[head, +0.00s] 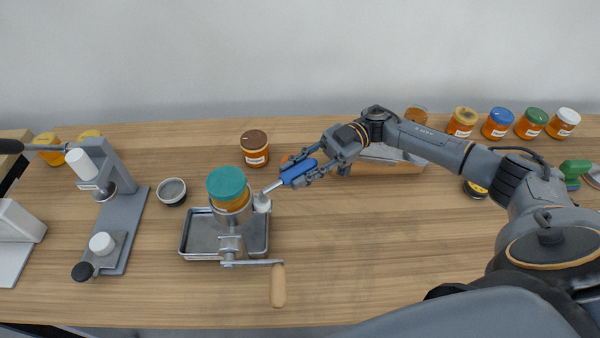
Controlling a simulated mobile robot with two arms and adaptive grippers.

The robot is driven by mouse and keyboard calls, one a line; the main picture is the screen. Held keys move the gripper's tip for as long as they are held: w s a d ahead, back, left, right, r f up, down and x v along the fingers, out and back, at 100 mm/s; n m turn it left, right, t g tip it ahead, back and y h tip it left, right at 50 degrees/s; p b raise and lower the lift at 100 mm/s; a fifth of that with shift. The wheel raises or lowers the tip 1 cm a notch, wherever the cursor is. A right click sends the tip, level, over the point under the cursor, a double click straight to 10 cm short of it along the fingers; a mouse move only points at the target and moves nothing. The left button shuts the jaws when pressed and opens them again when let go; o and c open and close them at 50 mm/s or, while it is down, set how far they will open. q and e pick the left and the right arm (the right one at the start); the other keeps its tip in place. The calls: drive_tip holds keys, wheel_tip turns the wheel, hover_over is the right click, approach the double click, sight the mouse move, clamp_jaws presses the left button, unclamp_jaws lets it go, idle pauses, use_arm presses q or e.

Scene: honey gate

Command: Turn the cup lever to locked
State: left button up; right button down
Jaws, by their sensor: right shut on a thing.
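A steel cup (234,215) stands at the back of a shallow metal tray (188,238), holding an amber jar with a teal lid (227,183). A blue handle (298,173) with a short metal shaft slopes down left to a pale rounded piece (262,203) at the cup's right side. Whether this piece is fixed to the cup I cannot tell. My right gripper (310,171) is shut on the blue handle. A crank with a wooden grip (278,286) sticks out at the cup's front. No locked marking is readable. My left gripper is not in view.
A brown-lidded jar (254,149) stands behind the cup. A small dark bowl (172,192) and a grey lever press (122,215) are to the left. Several lidded jars (497,124) line the back right. The front middle of the wooden table (380,260) is clear.

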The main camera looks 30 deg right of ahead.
sight(299, 166)
drive_tip(key=c, duration=1.1)
unclamp_jaws()
wheel_tip(299, 166, up, 10)
